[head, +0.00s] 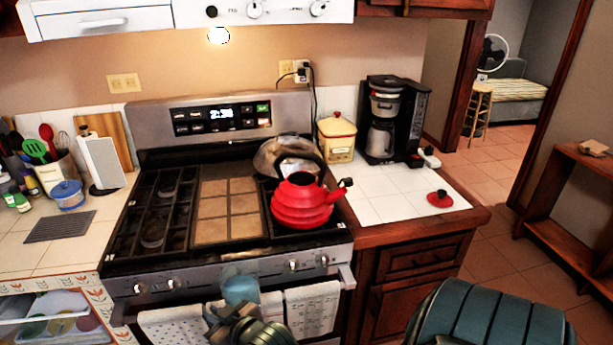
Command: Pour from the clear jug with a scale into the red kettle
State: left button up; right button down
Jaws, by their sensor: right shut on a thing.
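The red kettle (300,203) stands upright on the right side of the stove top, with its black handle arched above it and its spout pointing right. A round red lid with a knob (440,198) lies on the white tiled counter to the right. My right gripper (236,314) is at the bottom of the head view, in front of the stove. It is shut on the clear jug (240,286), which looks bluish and see-through. The jug is low and in front of the oven, well apart from the kettle. Its scale and contents cannot be made out. My left gripper is out of view.
The stove (225,258) has towels (312,308) hanging at its front. A metal lid or pan (275,153) leans behind the kettle. A coffee maker (393,120) and yellow canister (337,138) stand on the right counter. Utensils and containers fill the left counter.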

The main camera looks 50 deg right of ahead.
pick_arm(q)
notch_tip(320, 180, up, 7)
jog(key=p, duration=0.6)
pick_arm(e)
jog(key=w+d+r+m+h, duration=0.1)
jog(key=w+d+r, duration=0.6)
jog(key=d, duration=0.3)
jog(key=w+d+r+m+h, duration=0.1)
jog(key=w+d+r+h, duration=0.1)
jog(key=w+d+r, duration=0.6)
jog(key=w+d, duration=0.2)
jog(key=d, duration=0.1)
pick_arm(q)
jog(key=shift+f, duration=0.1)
pick_arm(e)
jog(key=shift+r, duration=0.15)
